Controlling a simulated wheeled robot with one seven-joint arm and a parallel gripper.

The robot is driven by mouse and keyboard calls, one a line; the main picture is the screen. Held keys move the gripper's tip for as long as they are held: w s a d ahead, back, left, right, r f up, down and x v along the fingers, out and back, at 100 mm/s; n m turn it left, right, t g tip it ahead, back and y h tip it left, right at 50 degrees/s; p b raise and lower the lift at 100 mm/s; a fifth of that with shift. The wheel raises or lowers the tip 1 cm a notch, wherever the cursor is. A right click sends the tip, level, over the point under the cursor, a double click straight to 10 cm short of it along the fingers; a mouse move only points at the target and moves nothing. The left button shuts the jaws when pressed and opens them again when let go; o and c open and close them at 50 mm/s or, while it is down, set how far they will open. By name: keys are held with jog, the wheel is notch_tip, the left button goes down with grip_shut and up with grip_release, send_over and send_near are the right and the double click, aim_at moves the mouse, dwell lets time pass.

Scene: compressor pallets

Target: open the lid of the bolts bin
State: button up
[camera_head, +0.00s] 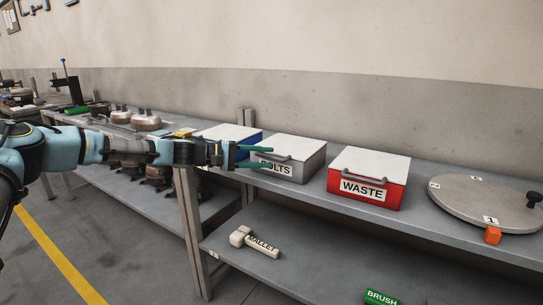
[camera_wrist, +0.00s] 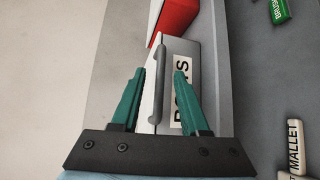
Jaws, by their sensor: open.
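The bolts bin (camera_head: 312,169) is a grey box with a white lid (camera_head: 286,147), lying shut, on the upper shelf. Its label is partly covered by my fingers in the head view. My gripper (camera_head: 268,157) is open in front of the bin, its two green fingers apart. Contact between fingers and handle cannot be told.
A red waste bin (camera_head: 396,196) stands to the right, and a blue bin (camera_head: 254,140) to the left, partly behind my arm. A round turntable (camera_head: 480,203) and an orange block (camera_head: 492,235) are farther right. A mallet (camera_head: 239,236) and a brush (camera_head: 381,297) lie on the lower shelf.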

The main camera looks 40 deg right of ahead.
jog(key=shift+x, duration=1.3)
jog(key=shift+c, duration=0.3)
grip_shut()
